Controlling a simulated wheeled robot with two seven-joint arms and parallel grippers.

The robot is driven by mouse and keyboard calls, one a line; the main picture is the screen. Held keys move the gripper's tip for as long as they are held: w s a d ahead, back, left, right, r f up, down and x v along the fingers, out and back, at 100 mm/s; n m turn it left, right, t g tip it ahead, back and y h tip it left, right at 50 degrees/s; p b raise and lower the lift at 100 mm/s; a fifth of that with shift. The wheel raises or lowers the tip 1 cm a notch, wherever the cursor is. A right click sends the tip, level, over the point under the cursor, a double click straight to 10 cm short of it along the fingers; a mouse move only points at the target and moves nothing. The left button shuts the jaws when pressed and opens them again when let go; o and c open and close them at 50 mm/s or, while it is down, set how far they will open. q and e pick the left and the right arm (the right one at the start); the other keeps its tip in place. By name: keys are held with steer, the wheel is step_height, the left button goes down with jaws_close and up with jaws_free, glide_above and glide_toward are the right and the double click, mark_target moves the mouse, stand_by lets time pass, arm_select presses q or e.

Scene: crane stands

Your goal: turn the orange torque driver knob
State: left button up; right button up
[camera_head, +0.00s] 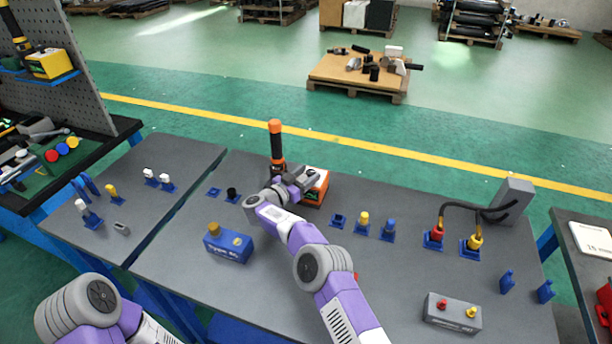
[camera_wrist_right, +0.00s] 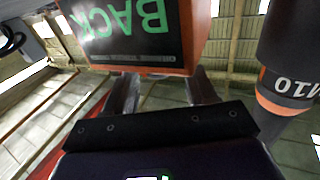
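The torque driver (camera_head: 277,148) stands upright at the back of the middle table, black with an orange top and an orange band lower down. In the right wrist view its dark body (camera_wrist_right: 290,60), marked M10, is at the right edge, outside the fingers. My right gripper (camera_head: 300,181) is beside the box and the driver. Its fingers (camera_wrist_right: 163,92) are apart with nothing visibly held; their tips are partly hidden at the box edge. My left gripper is out of view.
A blue box (camera_head: 228,245) with a brass knob stands front left of my right gripper. Blue holders with small parts (camera_head: 363,224) and red and yellow cable plugs (camera_head: 437,234) are to the right. A grey box (camera_head: 452,312) is front right.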

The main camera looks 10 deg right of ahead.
steer(key=p+v, duration=0.1)
steer(key=v, duration=0.6)
steer(key=shift+a+p, duration=0.25)
steer(key=shift+p, duration=0.1)
steer(key=shift+s, duration=0.15)
